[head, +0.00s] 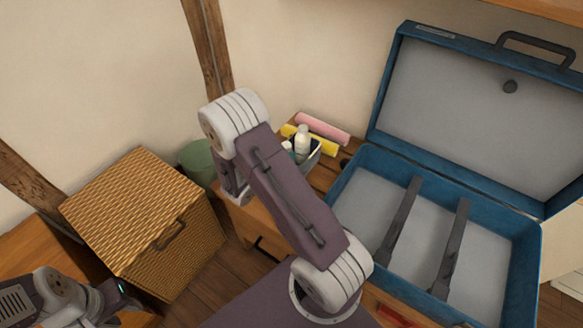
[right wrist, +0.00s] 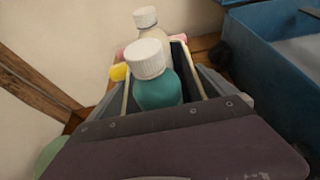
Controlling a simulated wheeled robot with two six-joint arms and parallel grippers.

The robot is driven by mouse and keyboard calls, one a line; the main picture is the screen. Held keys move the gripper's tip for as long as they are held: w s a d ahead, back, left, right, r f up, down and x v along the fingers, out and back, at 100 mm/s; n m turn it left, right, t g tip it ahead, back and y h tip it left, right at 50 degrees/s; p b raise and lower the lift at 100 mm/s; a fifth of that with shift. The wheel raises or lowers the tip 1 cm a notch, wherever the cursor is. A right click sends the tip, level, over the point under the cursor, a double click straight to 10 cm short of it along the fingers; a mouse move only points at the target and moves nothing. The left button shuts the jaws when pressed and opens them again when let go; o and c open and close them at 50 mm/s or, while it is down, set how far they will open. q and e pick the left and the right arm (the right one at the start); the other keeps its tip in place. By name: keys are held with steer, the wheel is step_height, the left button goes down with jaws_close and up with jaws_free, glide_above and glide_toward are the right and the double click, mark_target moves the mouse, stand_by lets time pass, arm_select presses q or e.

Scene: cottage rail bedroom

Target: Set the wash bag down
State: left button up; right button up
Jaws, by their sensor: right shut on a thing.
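A blue open suitcase (head: 350,190) with two dark straps stands right of the bag. Pink (head: 322,128) and yellow (head: 322,141) rolls lie behind the bag. A wicker hamper (head: 140,215) and a green bin (head: 197,160) stand at the left. My right arm hides much of the surface.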

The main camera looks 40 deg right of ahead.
steer(key=shift+f+b, duration=0.9)
steer(key=shift+f, duration=1)
steer(key=shift+r, duration=0.15)
steer(key=o, duration=1.6)
steer(key=shift+f, duration=0.2)
steer(key=shift+r, duration=0.15)
